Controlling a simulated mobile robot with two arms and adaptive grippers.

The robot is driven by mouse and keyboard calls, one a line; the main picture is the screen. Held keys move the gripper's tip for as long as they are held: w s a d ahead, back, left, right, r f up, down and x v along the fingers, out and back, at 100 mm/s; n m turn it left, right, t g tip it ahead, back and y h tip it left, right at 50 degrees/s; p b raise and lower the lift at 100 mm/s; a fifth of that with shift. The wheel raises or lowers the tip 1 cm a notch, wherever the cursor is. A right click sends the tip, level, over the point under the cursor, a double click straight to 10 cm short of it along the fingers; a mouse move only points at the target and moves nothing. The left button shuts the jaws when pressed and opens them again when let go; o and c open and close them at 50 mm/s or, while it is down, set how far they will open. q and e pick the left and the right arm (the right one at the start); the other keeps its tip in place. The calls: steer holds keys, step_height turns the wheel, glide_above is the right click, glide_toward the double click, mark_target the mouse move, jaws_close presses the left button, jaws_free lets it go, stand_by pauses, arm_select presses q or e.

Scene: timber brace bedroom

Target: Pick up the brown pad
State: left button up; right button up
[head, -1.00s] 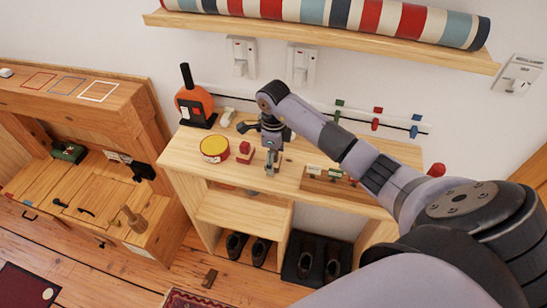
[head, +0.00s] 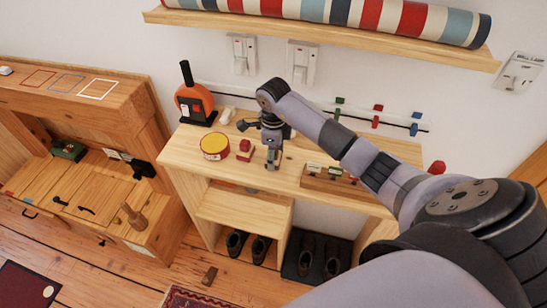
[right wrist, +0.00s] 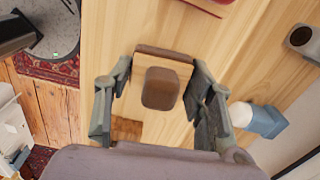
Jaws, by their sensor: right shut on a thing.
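The brown pad (right wrist: 161,88) shows in the right wrist view as a dark brown, rounded face on a lighter wooden block. My right gripper (right wrist: 160,72) has one finger on each side of it and is shut on it. In the head view the right gripper (head: 271,163) points down over the top of the wooden bench (head: 225,180). The pad is hidden by the gripper there, and I cannot tell whether it is clear of the bench. My left gripper is in neither view.
A yellow-topped round tin (head: 214,146) and a red block (head: 245,146) stand just left of the gripper. An orange bottle-shaped object (head: 194,102) is farther left. A wooden rack (head: 333,182) lies to the right. Shoes (head: 248,246) stand below the bench.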

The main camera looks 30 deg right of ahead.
step_height(320, 180, up, 11)
steer(key=b, duration=0.2)
steer(key=shift+w+d+f+b, duration=0.1)
steer(key=shift+b, duration=0.2)
step_height(320, 180, up, 9)
steer(key=p, duration=0.1)
